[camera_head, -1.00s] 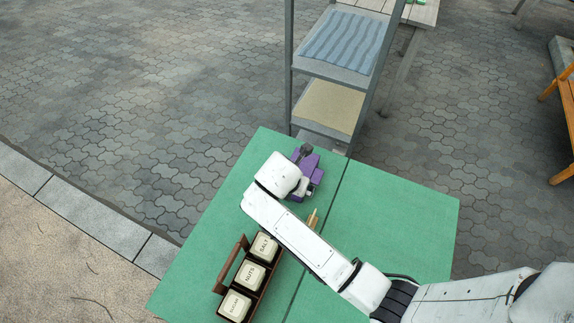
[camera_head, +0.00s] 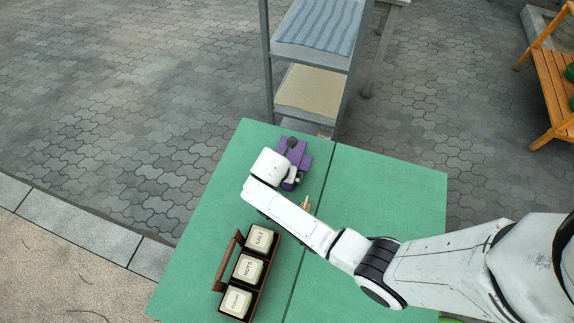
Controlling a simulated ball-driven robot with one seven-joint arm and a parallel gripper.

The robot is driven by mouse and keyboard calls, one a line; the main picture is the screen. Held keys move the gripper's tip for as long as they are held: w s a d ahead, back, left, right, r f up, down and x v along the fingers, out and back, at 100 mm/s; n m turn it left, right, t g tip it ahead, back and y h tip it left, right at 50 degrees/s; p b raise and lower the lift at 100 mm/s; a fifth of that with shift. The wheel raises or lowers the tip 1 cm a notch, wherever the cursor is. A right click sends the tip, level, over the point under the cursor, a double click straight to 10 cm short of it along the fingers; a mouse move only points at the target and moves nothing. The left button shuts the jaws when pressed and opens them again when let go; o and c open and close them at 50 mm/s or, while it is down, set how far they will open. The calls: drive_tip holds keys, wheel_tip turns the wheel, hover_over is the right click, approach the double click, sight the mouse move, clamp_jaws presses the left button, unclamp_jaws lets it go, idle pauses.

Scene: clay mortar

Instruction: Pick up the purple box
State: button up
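The purple box (camera_head: 299,149) lies on the green table (camera_head: 390,200) near its far edge, left of the dark seam. My gripper (camera_head: 291,163) is over the box, at the end of my white arm. A dark part of it shows against the purple top. My white wrist hides the near left part of the box. The fingertips do not show clearly, so I cannot tell whether they touch or hold the box.
A brown wooden caddy (camera_head: 217,286) with labelled cream containers, among them SALT and NUTS, stands at the near left. A small tan object (camera_head: 306,204) lies beside my forearm. A grey shelf rack (camera_head: 312,55) stands behind the table. The table's right half is mostly clear.

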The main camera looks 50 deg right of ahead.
drive_tip(key=shift+d+f, duration=0.15)
drive_tip(key=shift+f, duration=0.15)
drive_tip(key=c, duration=1.2)
